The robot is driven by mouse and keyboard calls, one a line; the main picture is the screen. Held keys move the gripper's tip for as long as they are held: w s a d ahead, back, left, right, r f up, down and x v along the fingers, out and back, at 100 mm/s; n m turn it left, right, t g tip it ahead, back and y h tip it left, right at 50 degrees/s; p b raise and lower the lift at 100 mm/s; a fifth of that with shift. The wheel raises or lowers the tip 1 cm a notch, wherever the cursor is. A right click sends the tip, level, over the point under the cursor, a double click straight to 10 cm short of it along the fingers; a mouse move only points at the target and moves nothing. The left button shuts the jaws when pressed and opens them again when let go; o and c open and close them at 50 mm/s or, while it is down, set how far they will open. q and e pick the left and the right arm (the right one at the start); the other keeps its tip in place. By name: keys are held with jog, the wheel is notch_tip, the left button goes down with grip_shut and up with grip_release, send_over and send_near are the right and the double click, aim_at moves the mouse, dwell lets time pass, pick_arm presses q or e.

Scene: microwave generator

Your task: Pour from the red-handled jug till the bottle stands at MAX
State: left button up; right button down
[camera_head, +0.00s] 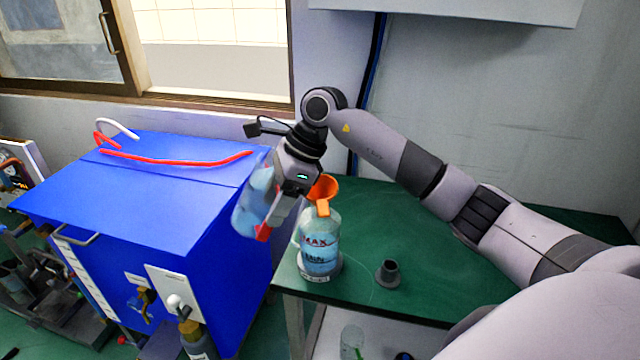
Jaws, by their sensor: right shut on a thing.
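The jug (253,198), clear with pale blue liquid inside, is held tilted left of the bottle, in front of the blue cabinet. Its red handle (266,228) shows at its lower right. My right gripper (285,193) is shut on the jug; the fingertips are partly hidden. The clear bottle (322,230) stands upright on the green table's left corner, with an orange funnel (324,187) at its top. It carries a red MAX mark and a lower dark mark. Blue liquid fills its lower part; the level seems below MAX, but is hard to read. No stream shows. My left gripper is out of view.
A big blue cabinet (150,185) with a red hose (180,161) on top stands left of the table. A small dark grey fitting (388,273) stands right of the bottle on the green table (420,290). A glass (352,342) stands on a lower shelf.

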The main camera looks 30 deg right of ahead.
jog(key=shift+s+d+r+t+y, duration=0.1)
jog(key=shift+d+r+y, duration=0.15)
jog(key=shift+r, duration=0.2)
jog(key=shift+s+d+r+t+y, duration=0.1)
jog(key=shift+d+r+y, duration=0.1)
jog(key=shift+r+y, duration=0.25)
jog(key=shift+d+r+t+y, duration=0.1)
jog(key=shift+d+r+y, duration=0.1)
jog(key=shift+r, duration=0.3)
jog(key=shift+s+d+f+t+y+b, duration=0.1)
jog(key=shift+d+f+t+y+b, duration=0.2)
jog(key=shift+y+b, duration=0.9)
dwell(0.6)
jog(key=shift+s+d+r+t+y+b, duration=0.1)
jog(key=shift+r+t+y+b, duration=0.6)
jog(key=shift+y+b, duration=0.7)
dwell(3.4)
